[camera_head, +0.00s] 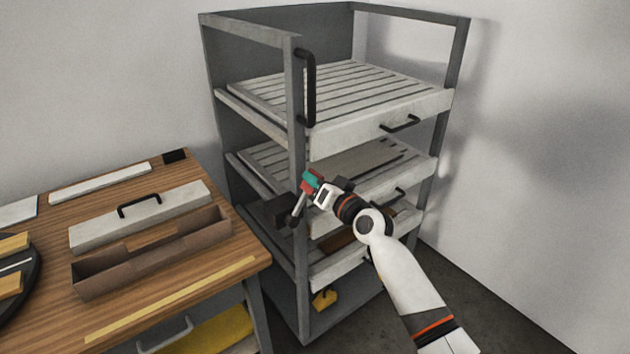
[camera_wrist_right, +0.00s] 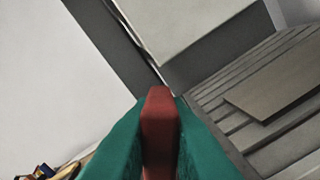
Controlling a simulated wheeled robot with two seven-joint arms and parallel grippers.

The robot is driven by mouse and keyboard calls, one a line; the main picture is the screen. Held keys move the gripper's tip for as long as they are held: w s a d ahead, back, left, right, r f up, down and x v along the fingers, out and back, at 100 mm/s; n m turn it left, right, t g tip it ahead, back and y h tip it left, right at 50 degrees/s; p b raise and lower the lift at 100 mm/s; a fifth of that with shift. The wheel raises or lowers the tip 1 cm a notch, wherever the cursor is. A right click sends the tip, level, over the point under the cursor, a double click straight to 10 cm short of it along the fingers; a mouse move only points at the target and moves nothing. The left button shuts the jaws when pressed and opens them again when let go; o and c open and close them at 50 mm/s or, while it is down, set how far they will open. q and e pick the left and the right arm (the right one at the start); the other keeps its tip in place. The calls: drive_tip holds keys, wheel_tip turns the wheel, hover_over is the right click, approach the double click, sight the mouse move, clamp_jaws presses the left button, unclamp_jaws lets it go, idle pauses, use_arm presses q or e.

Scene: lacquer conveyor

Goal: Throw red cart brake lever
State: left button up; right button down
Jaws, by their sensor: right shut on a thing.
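The red brake lever (camera_head: 305,187) is on the front left post of the grey cart (camera_head: 297,80), beside the middle shelves. My right gripper (camera_head: 311,181) has green fingertips and is shut on the lever's red end. In the right wrist view the red lever (camera_wrist_right: 160,130) stands between the two green fingers (camera_wrist_right: 160,145), which press on it from both sides. The lever's lower part and mount are partly hidden by the gripper in the head view. My left gripper is not in view.
The cart has slatted drawers with black handles (camera_head: 400,123) and a vertical black handle (camera_head: 307,88). A yellow object (camera_head: 324,299) sits low in the cart.

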drive_tip(key=shift+s+a+r+n+p, duration=0.4)
drive_tip(key=shift+a+n, duration=0.15)
drive_tip(key=shift+n, duration=0.2)
drive_tip(key=shift+s+a+r+n+p, duration=0.3)
drive_tip(key=shift+a+n, duration=0.2)
drive_tip(key=shift+n, duration=0.25)
drive_tip(key=s+a+f+n+p, duration=0.1)
drive_tip(key=s+a+n+p, duration=0.1)
drive_tip(key=s+a+n, duration=0.4)
drive_tip(key=shift+s+a+f+n+p, duration=0.15)
drive_tip(key=shift+a+f+n+p, duration=0.2)
drive_tip(key=shift+a+n, duration=1.6)
drive_tip(key=shift+d+n, duration=0.65)
drive_tip(key=shift+d, duration=0.05)
drive_tip(key=c, duration=1.4)
unclamp_jaws()
